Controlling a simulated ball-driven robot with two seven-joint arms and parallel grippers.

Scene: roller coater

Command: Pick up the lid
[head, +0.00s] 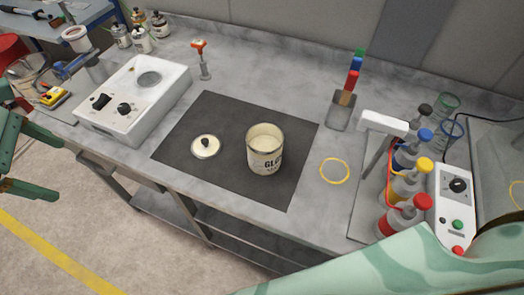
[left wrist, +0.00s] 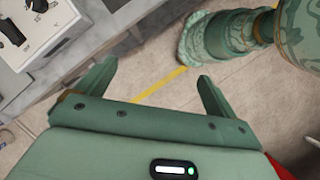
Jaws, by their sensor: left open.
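The lid (head: 206,146) is a small cream disc with a dark knob. It lies flat on a dark mat (head: 222,178) on the grey bench, left of an open cream can (head: 265,150) with dark lettering. My left gripper (head: 30,160) is at the left edge of the head view, away from the lid, beside the bench front. In the left wrist view my left gripper (left wrist: 158,88) is open with nothing between its fingers, above the floor. The lid is not in the left wrist view. My right gripper is not seen.
A white device with knobs (head: 135,98) stands left of the mat, and also shows in the left wrist view (left wrist: 35,30). A red-topped tool (head: 201,60) stands behind the mat. Capped bottles (head: 404,185) and a control box (head: 452,205) stand at right. A yellow ring (head: 334,171) marks clear bench.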

